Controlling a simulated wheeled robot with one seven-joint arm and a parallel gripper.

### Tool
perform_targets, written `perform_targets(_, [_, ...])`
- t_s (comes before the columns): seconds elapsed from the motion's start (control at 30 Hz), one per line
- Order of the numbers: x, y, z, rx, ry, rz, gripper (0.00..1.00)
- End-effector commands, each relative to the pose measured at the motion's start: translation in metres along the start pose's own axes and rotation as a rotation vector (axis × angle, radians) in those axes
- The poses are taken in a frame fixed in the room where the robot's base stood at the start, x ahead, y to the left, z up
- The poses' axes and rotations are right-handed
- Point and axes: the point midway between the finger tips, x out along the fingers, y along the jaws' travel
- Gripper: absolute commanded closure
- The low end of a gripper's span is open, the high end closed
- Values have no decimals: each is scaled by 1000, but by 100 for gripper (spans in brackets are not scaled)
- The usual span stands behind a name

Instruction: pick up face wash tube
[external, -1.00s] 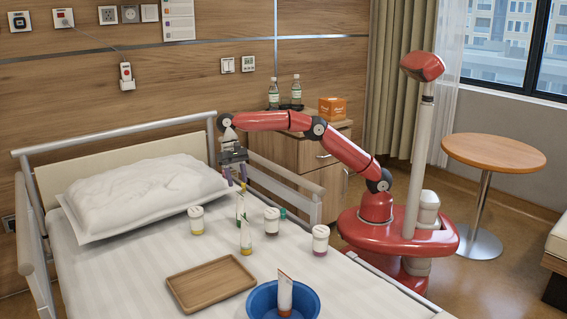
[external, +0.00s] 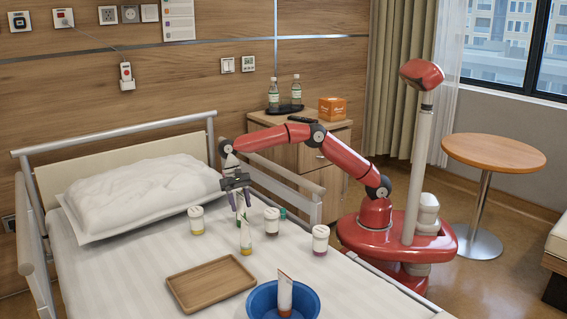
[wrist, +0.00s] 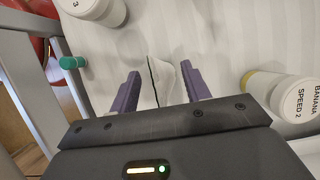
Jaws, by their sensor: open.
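My gripper (external: 240,206) is open and points down over the bed, with its purple fingers around an upright white tube with a green stripe. This tube (wrist: 161,78) shows between the two fingers in the wrist view, with gaps at its sides. I cannot read which one is face wash. My gripper hides part of the tube between its fingers.
White-lidded jars stand left (external: 196,222), right (external: 271,222) and farther right (external: 320,240) of the tubes. A small green-capped item (wrist: 72,62) lies near the bed rail (external: 285,190). A wooden tray (external: 178,290) is in front. The pillow (external: 140,190) lies behind left.

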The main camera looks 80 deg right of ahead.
Motion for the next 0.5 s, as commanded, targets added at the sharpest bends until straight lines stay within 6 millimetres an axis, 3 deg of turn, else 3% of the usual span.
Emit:
perform_targets(0.1, [-1,0,0,0,0,0,54])
perform_targets(0.43, [-1,0,0,0,0,0,97])
perform_targets(0.5, [-1,0,0,0,0,0,100])
